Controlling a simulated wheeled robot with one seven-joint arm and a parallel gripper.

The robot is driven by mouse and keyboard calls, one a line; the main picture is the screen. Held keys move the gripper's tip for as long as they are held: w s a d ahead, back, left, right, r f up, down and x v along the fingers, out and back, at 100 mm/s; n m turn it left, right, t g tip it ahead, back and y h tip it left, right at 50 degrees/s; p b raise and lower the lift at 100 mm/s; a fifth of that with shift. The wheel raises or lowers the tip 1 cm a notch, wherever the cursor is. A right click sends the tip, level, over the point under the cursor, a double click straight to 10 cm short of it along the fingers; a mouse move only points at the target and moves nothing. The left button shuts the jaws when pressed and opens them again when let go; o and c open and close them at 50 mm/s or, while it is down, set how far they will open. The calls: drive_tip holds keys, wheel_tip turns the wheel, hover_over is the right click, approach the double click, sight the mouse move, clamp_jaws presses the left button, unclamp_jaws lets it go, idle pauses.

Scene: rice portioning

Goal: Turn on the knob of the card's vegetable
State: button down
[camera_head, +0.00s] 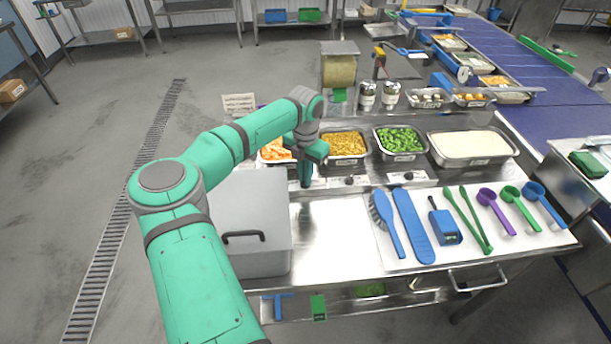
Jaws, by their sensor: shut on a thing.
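My gripper (306,181) points down at the front panel of the counter, below the gap between the orange vegetable tray (275,152) and the yellow corn tray (345,160). It is shut on what seems to be the knob there, which its fingers hide. A dark knob (350,180) sits below the corn, and another knob (394,178) sits below the green vegetable tray (402,157). A white card (239,104) stands behind my arm at the left; its print is too small to read.
A wide tray of white rice (432,152) is at the right. A grey lidded box (255,200) stands left of my gripper. Brushes, tongs and coloured scoops lie on a white board (470,245) at the front right. The steel counter (335,235) before my gripper is clear.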

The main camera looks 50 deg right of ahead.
drive_tip(key=shift+m, duration=0.5)
drive_tip(key=c, duration=1.9)
unclamp_jaws()
drive_tip(key=shift+r, duration=0.2)
wheel_tip(320, 180, up, 10)
drive_tip(key=shift+r, duration=0.25)
